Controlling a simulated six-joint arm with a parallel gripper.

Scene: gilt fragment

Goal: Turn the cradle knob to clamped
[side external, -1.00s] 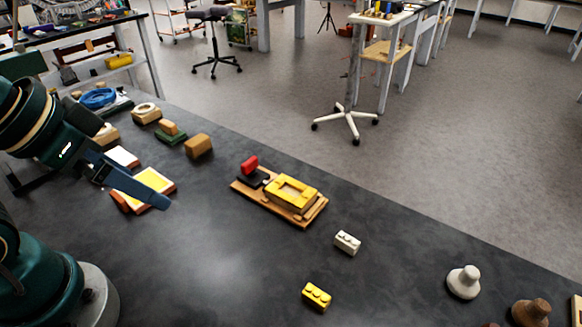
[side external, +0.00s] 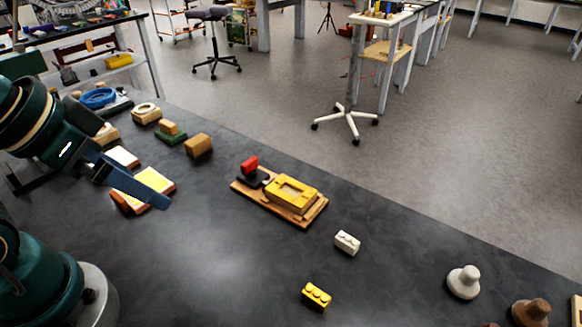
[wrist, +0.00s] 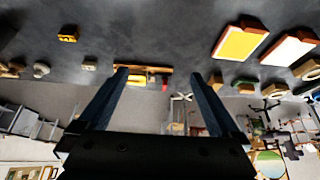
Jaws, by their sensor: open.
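The cradle is a wooden board (side external: 310,216) bearing a yellow frame (side external: 291,193), near the middle of the table in the side view. The red knob (side external: 250,165) stands on a black base at the board's left end; its exact setting is hard to tell. In the wrist view the knob (wrist: 165,86) is small and lies beyond and between the fingers. My gripper (wrist: 160,73) is open, with nothing between its fingers. In the side view its blue finger reaches over the yellow-topped tray, well left of the cradle and apart from it.
A yellow-topped tray (side external: 152,180) lies under the gripper. Several wooden blocks, including a tan block (side external: 199,146), stand behind it. The table between gripper and cradle is clear.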

